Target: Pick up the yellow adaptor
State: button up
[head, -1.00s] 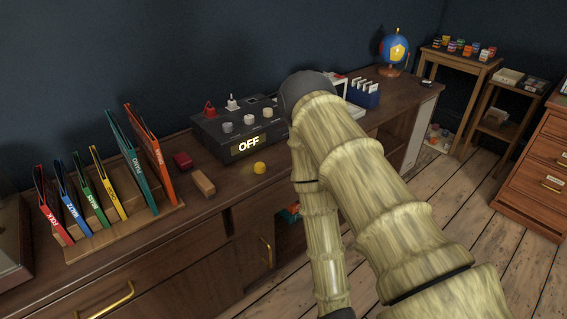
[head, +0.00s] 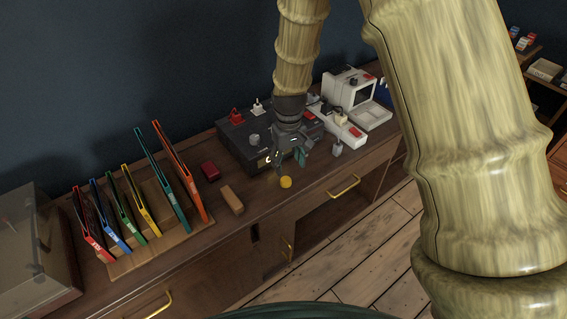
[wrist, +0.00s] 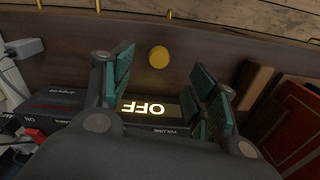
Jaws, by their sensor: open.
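The yellow adaptor (head: 286,182) is a small round piece lying on the brown cabinet top, in front of the black box with the lit OFF sign. It also shows in the wrist view (wrist: 159,57), beyond and between the fingertips. My gripper (head: 290,163) points down just behind and above the adaptor, over the front edge of the black box. In the wrist view my gripper (wrist: 163,85) has its two teal-padded fingers spread apart with nothing between them. The adaptor is apart from both fingers.
The black box (head: 233,144) stands right behind my gripper, with knobs and plugs on top. A white device (head: 357,95) is to its right. A tan block (head: 232,200), a dark red block (head: 209,171) and a rack of coloured folders (head: 130,256) are to the left.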

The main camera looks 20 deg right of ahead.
jog(key=w+r, duration=0.1)
send_over(286, 179)
notch_tip(286, 179, down, 4)
jog(key=shift+d, duration=0.1)
jog(key=shift+f+p, duration=0.85)
jog(key=shift+f, duration=2.2)
jog(key=c, duration=0.9)
jog(key=shift+r, duration=0.1)
